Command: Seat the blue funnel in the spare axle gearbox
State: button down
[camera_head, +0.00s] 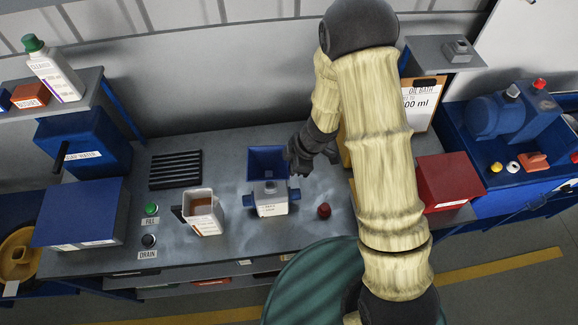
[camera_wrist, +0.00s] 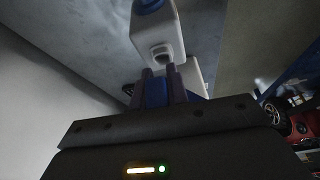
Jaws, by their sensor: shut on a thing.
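The blue funnel (camera_head: 267,161), with a square open mouth, shows just behind the spare axle gearbox in the head view. The gearbox (camera_head: 272,208) is a pale labelled box with blue side parts and a small neck on top, standing on the bench. My gripper (camera_head: 297,163) is at the funnel's right side. In the wrist view my gripper's fingers (camera_wrist: 161,84) are shut on a blue part of the funnel (camera_wrist: 155,93). The pale gearbox body (camera_wrist: 155,27) with its round neck opening lies just beyond the fingertips. The funnel's lower end is hidden; I see no seating in the neck.
A black grate (camera_head: 176,170) lies at the back left. A red box (camera_head: 447,181) is right of my arm. Bare bench lies around the gearbox.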

jog(key=shift+f+b, duration=0.95)
jog(key=shift+f, duration=1)
jog(key=shift+p, duration=0.65)
jog(key=shift+f+b, duration=0.8)
jog(key=shift+f, duration=0.3)
jog(key=c, duration=1.3)
grip_release()
jog(key=s+p+v, duration=0.1)
jog(key=p+v, duration=0.1)
jog(key=v, duration=1.5)
jog(key=shift+w+r+p, duration=0.2)
jog(key=shift+w+p, duration=0.15)
jog(key=shift+w, duration=0.15)
jog(key=shift+w, duration=0.15)
